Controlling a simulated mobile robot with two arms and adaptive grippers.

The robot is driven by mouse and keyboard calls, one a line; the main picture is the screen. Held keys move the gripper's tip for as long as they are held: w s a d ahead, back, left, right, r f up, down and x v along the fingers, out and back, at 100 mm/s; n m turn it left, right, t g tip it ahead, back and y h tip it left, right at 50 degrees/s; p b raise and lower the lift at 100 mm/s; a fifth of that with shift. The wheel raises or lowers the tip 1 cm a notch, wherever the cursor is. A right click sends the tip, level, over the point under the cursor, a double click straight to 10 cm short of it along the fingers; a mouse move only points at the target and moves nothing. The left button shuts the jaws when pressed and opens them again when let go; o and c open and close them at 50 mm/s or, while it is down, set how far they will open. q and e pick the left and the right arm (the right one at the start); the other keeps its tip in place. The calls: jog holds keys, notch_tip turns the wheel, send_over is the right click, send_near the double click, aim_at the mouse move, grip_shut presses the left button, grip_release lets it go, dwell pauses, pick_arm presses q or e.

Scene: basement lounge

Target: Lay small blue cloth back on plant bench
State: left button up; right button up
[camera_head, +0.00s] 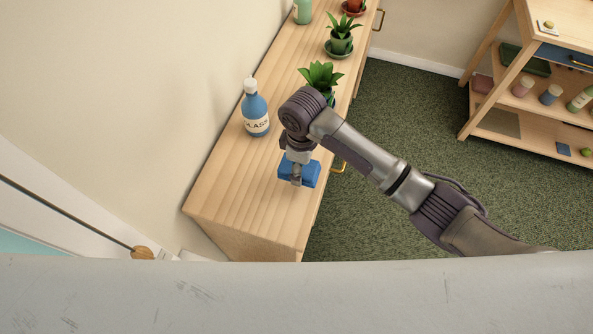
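The small blue cloth (312,173) is at the near end of the long wooden bench (232,185) with plants on it, close to its right edge. My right gripper (297,180) points down at the middle of the cloth and covers part of it. The fingertips look close together, but I cannot tell whether they pinch the cloth or whether the cloth touches the bench top. My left gripper is not in view.
Potted plants (341,40) line the bench's far part; one (320,76) is just behind my wrist. A wooden shelf cart (545,75) stands right. The bench's near left is clear.

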jog(key=shift+w+a+f, duration=0.35)
jog(key=shift+a+f, duration=0.1)
jog(key=shift+a, duration=0.1)
jog(key=shift+f+p, duration=0.4)
jog(key=shift+f, duration=1.6)
jog(key=o, duration=1.1)
notch_tip(320, 180, up, 12)
jog(key=shift+r+b, duration=0.1)
jog(key=shift+b, duration=0.4)
